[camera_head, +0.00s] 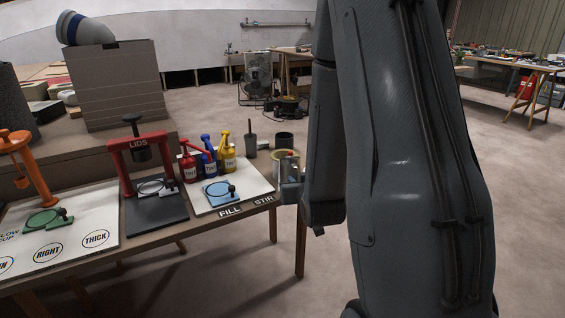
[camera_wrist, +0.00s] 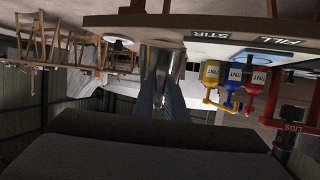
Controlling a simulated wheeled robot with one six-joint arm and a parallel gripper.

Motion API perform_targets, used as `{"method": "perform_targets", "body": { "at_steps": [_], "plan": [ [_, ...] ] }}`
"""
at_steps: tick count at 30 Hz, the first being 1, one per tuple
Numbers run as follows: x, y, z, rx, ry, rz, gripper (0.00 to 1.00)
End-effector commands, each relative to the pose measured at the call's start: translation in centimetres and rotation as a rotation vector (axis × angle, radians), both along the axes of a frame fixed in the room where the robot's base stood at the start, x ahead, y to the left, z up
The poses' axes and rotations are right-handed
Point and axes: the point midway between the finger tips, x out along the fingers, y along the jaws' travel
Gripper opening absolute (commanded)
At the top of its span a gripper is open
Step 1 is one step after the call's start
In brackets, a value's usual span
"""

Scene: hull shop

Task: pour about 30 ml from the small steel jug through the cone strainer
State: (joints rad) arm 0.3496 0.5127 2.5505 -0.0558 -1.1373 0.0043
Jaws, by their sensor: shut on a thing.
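My gripper (camera_wrist: 160,95) is shut on a shiny steel vessel (camera_wrist: 176,62), which looks like the small steel jug; the wrist view is upside down. In the head view, my gripper (camera_head: 291,188) is at the right end of the bench, beside the STIR label. The vessel (camera_head: 285,162) shows there just above the fingers, with its round rim up and about upright. Its contents cannot be made out. I cannot clearly pick out the cone strainer in either view.
The bench (camera_head: 158,227) carries red (camera_head: 187,165), blue (camera_head: 209,160) and yellow (camera_head: 228,155) tint bottles, a blue round plate (camera_head: 217,192), a green one (camera_head: 46,221), a red LIDS press (camera_head: 139,143) and an orange stand (camera_head: 24,165).

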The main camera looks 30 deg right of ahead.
Motion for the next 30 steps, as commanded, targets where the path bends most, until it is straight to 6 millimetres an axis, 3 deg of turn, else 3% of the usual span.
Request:
{"method": "perform_targets", "body": {
  "at_steps": [6,30],
  "plan": [
    [-0.2,0.0,-1.5,-0.022,-0.070,0.000,0.00],
    [-1.2,0.3,-4.5,-0.105,-0.328,-0.001,0.00]
  ]
}}
